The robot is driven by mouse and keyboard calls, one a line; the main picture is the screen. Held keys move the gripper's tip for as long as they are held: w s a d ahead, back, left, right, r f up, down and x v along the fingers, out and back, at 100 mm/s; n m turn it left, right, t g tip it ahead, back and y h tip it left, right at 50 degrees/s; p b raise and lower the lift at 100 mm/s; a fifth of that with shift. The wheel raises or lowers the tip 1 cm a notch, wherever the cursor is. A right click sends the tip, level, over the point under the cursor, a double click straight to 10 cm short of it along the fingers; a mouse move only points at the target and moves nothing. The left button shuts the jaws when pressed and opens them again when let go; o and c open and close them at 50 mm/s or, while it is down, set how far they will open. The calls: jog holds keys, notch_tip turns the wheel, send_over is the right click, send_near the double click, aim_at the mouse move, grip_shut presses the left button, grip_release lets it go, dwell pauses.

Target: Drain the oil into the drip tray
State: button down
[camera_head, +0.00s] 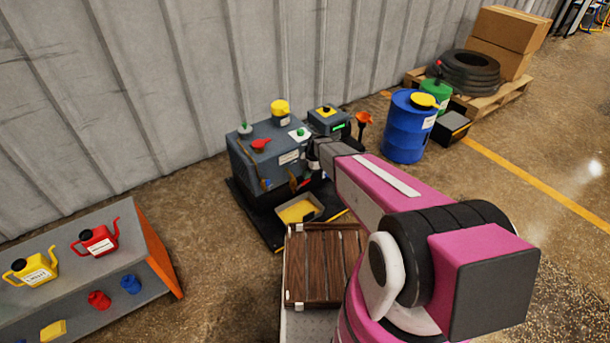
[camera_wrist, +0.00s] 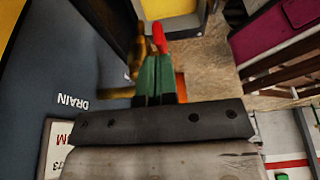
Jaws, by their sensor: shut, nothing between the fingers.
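The grey-blue machine (camera_head: 265,150) stands against the wall in the head view, with a red handle, a yellow cap and green knobs on top. The drip tray (camera_head: 318,203), with a yellow inside, lies on the floor at its front; its rim also shows at the top of the wrist view (camera_wrist: 204,12). The wrist view shows the word DRAIN on the machine's side, a brass fitting (camera_wrist: 136,45) and a red lever end (camera_wrist: 160,38). My gripper (camera_wrist: 154,62) is shut and empty, its green fingers just short of the red end; whether they touch is unclear.
A blue drum (camera_head: 408,128) and a loaded pallet (camera_head: 490,100) are at the right. A shelf (camera_head: 125,255) with red and yellow cans is at the left. Floor between shelf and machine is clear.

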jog(key=shift+w+d+f+g+y, duration=0.25)
jog(key=shift+f+g+y, duration=0.15)
jog(key=shift+y, duration=0.1)
jog(key=shift+w+d+f+g+y, duration=0.15)
jog(key=shift+d+f+g+y, duration=0.15)
jog(key=shift+y, duration=0.2)
jog(key=shift+f, duration=0.25)
jog(key=shift+d+f, duration=0.1)
jog(key=shift+d, duration=0.05)
